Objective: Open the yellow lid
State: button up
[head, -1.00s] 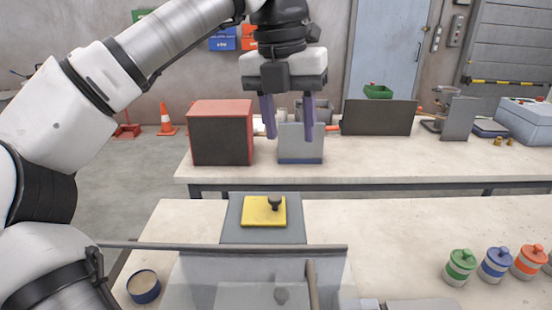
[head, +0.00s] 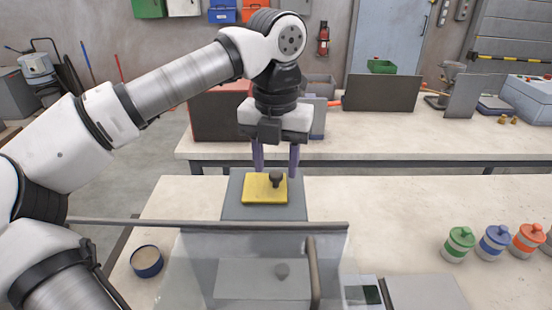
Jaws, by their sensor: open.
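The yellow lid (head: 258,191) is a flat square plate with a dark knob (head: 276,179) near its right side. It lies flat on top of a grey box-like unit (head: 240,212) at the middle of the near table. My gripper (head: 276,170) points down with two purple fingers, open and empty. The lower fingertips are partly hard to make out.
A clear-walled guard with a grey top bar (head: 200,224) and upright handle (head: 313,270) stands in front of the unit. A blue round tin (head: 146,262) is at left. Green (head: 458,244), blue (head: 494,242) and orange (head: 528,239) lidded jars stand at right.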

jog(key=shift+f, duration=0.45)
jog(key=shift+c, duration=0.3)
grip_shut()
jog(key=shift+s+d, duration=0.1)
